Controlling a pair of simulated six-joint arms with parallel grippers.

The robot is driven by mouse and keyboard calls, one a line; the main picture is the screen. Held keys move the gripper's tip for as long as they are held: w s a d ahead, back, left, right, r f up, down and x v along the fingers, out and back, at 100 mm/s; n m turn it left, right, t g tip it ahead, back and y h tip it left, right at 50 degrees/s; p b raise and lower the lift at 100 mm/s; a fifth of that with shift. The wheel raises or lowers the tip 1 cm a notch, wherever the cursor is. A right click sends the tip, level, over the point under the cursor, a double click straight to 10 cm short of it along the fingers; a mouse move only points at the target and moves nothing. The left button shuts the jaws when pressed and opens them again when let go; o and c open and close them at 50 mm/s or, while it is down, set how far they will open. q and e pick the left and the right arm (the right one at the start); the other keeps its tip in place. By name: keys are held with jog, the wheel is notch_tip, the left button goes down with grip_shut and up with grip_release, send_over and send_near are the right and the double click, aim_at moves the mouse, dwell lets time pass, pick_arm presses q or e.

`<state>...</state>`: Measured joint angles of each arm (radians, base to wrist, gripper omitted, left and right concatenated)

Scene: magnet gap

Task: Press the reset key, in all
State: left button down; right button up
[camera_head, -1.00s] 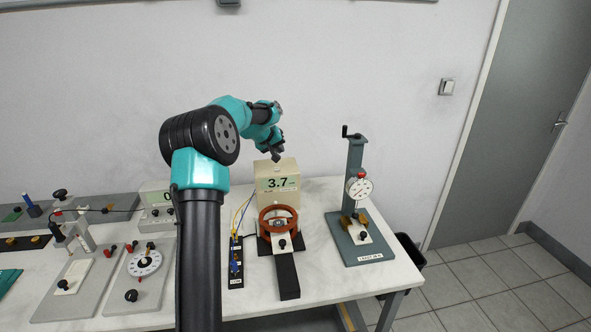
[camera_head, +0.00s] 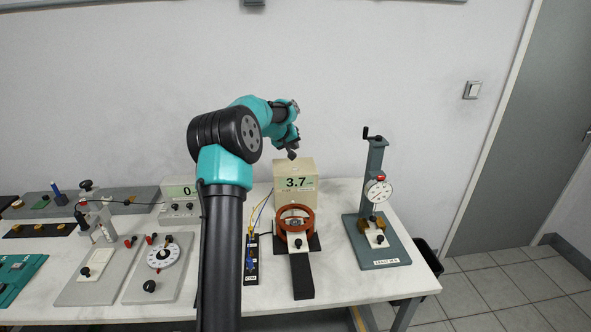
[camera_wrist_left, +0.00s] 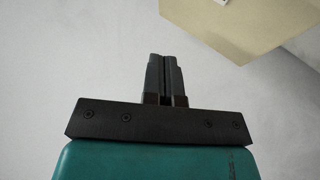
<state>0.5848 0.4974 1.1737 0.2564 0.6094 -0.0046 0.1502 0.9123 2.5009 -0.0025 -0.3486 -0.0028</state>
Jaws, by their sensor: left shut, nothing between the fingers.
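The cream meter box (camera_head: 307,167) stands on the bench behind the red ring coil (camera_head: 296,218) and reads 3.7. My left gripper (camera_head: 291,155) is at the top of this box in the head view; whether it touches the box I cannot tell. In the left wrist view the fingers (camera_wrist_left: 165,62) are shut with nothing between them. A cream box-like body (camera_wrist_left: 235,28) shows at the top right of that view, apart from the fingertips. I cannot make out a reset key in either view. My right gripper is not in view.
A grey stand with a dial gauge (camera_head: 379,192) is right of the coil. A black terminal strip (camera_head: 251,262) is left of it. Dial panels (camera_head: 161,258) and a second meter (camera_head: 179,190) stand farther left. The wall is behind the bench.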

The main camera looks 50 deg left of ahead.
aim_at(294, 168)
pick_arm(q)
jog(key=shift+f, duration=3.15)
jog(key=shift+f, duration=0.15)
jog(key=shift+f, duration=0.25)
jog(key=shift+f, duration=0.45)
jog(key=shift+r, duration=0.15)
dwell(0.5)
jog(key=shift+r, duration=0.7)
jog(key=shift+r, duration=0.15)
jog(key=shift+r, duration=2.35)
